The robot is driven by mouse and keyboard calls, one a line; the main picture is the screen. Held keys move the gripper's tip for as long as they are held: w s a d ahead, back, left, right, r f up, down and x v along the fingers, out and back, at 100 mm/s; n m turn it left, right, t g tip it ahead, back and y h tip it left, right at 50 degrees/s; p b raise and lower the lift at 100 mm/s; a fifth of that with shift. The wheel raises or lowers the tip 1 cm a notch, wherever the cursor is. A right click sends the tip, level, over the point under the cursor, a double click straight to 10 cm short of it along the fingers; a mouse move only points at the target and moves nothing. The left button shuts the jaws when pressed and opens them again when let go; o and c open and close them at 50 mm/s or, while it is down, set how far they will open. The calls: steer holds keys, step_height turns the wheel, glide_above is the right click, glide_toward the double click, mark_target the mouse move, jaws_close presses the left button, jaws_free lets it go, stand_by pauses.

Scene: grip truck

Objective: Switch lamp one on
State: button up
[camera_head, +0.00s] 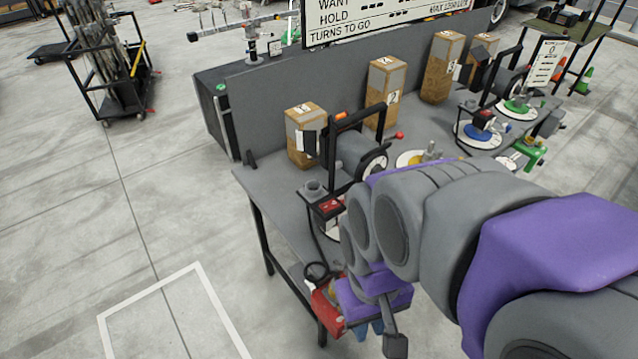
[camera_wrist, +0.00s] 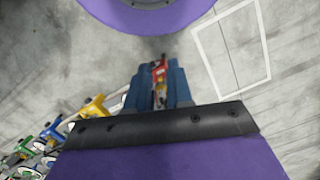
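My gripper (camera_head: 369,329) is at the front left corner of the grey workbench, low beside a red fixture (camera_head: 328,304) at the bench edge. In the wrist view my gripper (camera_wrist: 159,76) has its blue fingers apart, with the red fixture (camera_wrist: 159,72) showing in the gap. I cannot tell if the fingers touch it. No lamp is clearly marked as lamp one, and my arm hides part of the bench front.
The grey workbench (camera_head: 270,190) carries several cardboard boxes, including one at the left (camera_head: 303,140), and dials. A green fixture (camera_head: 532,152) stands at its right edge. A wheeled rack (camera_head: 105,65) stands at the back left.

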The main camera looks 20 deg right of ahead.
steer(key=w+r, duration=0.1)
steer(key=w, duration=0.3)
steer(key=w+a+r+n, duration=0.1)
steer(key=w, duration=0.3)
steer(key=w+r+n, duration=0.1)
steer(key=w+r, duration=0.1)
steer(key=w, duration=0.2)
steer(key=shift+w+a+r+t+y, duration=0.1)
steer(key=shift+a+t+y, duration=0.05)
steer(key=shift+t+y, duration=0.15)
jaws_close()
steer(key=w+d+f+n, duration=0.1)
steer(key=w+d, duration=0.2)
steer(key=w, duration=0.9)
steer(key=w+d+p, duration=0.1)
steer(key=w+d, duration=0.2)
steer(key=w, duration=0.9)
steer(key=shift+d+f+n+t+y, duration=0.2)
steer(key=shift+f+n+t+y, duration=0.1)
steer(key=shift+f+n+y, duration=0.1)
